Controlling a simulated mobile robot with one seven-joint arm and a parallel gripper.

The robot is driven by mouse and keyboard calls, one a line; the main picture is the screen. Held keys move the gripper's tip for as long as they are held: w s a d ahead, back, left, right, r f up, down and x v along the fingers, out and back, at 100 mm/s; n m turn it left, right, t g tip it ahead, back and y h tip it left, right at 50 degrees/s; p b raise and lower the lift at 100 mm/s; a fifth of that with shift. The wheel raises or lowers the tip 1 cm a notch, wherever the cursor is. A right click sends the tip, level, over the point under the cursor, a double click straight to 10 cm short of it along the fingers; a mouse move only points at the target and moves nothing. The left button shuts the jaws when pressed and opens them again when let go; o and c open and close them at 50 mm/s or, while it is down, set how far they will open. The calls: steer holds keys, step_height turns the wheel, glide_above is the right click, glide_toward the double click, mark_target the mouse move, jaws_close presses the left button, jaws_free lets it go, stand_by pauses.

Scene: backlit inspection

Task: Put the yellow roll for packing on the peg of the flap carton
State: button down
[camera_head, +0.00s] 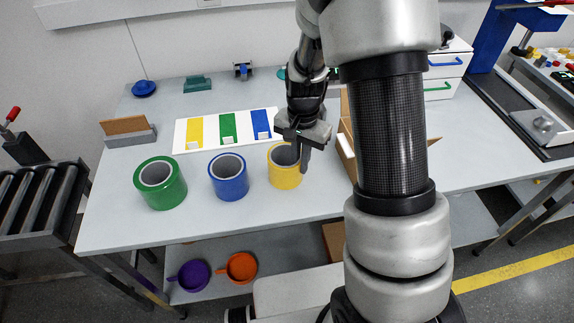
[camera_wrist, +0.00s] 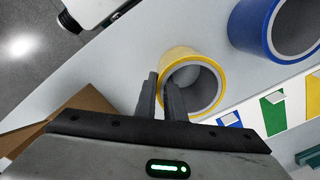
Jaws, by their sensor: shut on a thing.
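The yellow roll (camera_head: 283,178) stands upright on the table's front part, right of the blue roll. In the wrist view the yellow roll (camera_wrist: 168,65) shows its open grey core. My gripper (camera_head: 301,158) points down at its right side. In the wrist view my gripper (camera_wrist: 160,88) has one finger outside the wall and one inside the core, shut on the wall. The roll appears to rest on the table. The brown flap carton (camera_head: 346,150) is just right of the gripper, mostly hidden behind my arm; brown cardboard (camera_wrist: 88,103) shows in the wrist view. I cannot see its peg.
A blue roll (camera_head: 228,176) and a green roll (camera_head: 160,183) stand to the left. Behind them lies a white board (camera_head: 212,129) with yellow, green and blue fields. A grey holder with a brown card (camera_head: 126,131) is at far left. White drawers (camera_head: 447,70) stand at back right.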

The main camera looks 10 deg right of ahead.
steer(key=shift+r, duration=0.1)
steer(key=shift+r+p, duration=2.25)
steer(key=shift+r, duration=0.7)
